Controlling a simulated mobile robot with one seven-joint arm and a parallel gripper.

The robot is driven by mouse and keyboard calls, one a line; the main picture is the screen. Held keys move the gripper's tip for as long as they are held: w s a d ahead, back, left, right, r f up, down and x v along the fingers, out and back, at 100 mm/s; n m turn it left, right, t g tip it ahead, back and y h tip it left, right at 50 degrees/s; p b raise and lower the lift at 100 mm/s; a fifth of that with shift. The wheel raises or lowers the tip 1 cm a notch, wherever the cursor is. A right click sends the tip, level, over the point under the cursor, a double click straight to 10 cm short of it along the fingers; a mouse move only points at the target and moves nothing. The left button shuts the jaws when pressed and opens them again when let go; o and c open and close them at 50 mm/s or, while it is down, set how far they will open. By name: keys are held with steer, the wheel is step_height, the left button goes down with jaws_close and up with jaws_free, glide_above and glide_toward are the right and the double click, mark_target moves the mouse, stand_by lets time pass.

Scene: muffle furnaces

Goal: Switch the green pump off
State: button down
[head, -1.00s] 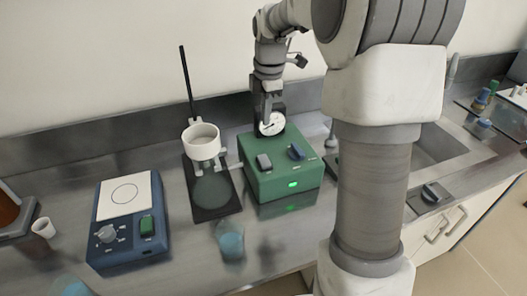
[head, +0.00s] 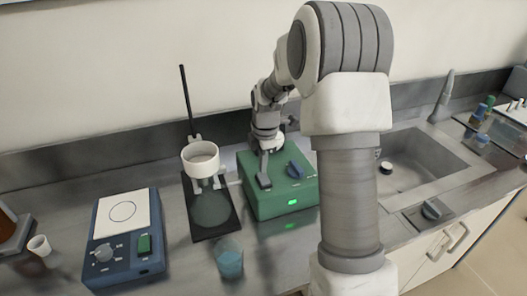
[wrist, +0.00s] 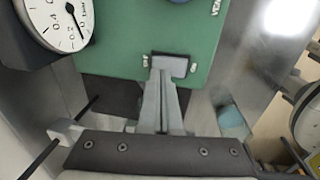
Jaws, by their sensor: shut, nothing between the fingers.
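The round dial gauge (wrist: 52,18) is at the upper left there.
A white funnel (head: 200,158) on a dark stand is just left of the pump. A blue stirrer (head: 125,262) with its own green switch is further left. A beaker of blue liquid (head: 229,262) stands in front. A sink (head: 410,170) lies to the right.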

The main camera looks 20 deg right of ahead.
mark_target(263, 179)
steer(key=shift+w+f, duration=0.1)
steer(key=shift+f, duration=0.8)
steer(key=shift+w+g+p, duration=0.1)
steer(key=shift+g+p, duration=0.2)
steer(key=shift+p, duration=0.3)
steer(key=shift+f, duration=0.3)
